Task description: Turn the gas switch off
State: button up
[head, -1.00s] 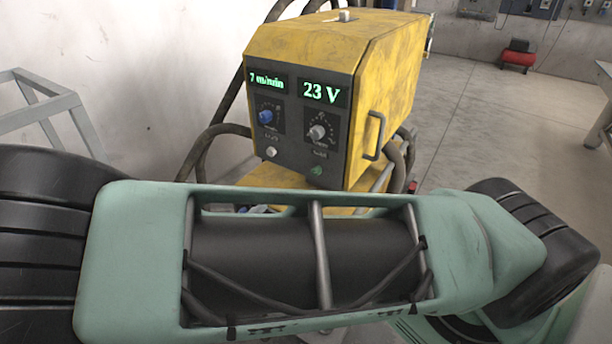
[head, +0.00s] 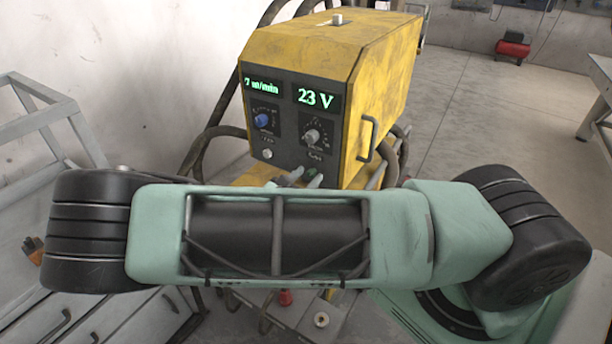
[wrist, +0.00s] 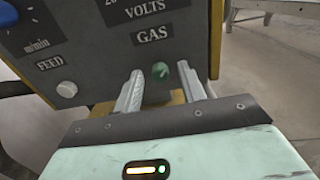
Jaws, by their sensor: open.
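The gas switch (wrist: 160,71) is a small round green knob under the GAS label on the dark front panel of the yellow welding machine (head: 330,50). My gripper (wrist: 159,80) is open. In the wrist view its two grey fingers stand to the left and right of the switch, with gaps visible on both sides. I cannot tell how deep the fingertips reach or whether they touch the panel.
The white feed button (wrist: 67,88) and blue dial (head: 262,121) are left on the panel. The grey volts dial (head: 312,137) is above the switch. A handle (head: 367,138) sticks out from the machine's side. Grey drawers (head: 130,322) stand at lower left.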

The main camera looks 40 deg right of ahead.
grip_shut()
jog(key=shift+n, duration=0.3)
jog(key=n+p, duration=0.2)
jog(key=shift+r+n, duration=0.15)
jog(key=shift+n, duration=0.15)
jog(key=n+p, duration=0.2)
jog(key=n, duration=0.3)
jog(key=shift+w, duration=0.1)
jog(key=n+p, duration=0.1)
jog(key=n, duration=0.7)
jog(key=n+p, duration=0.1)
jog(key=shift+f+n, duration=0.25)
jog(key=shift+n, duration=0.05)
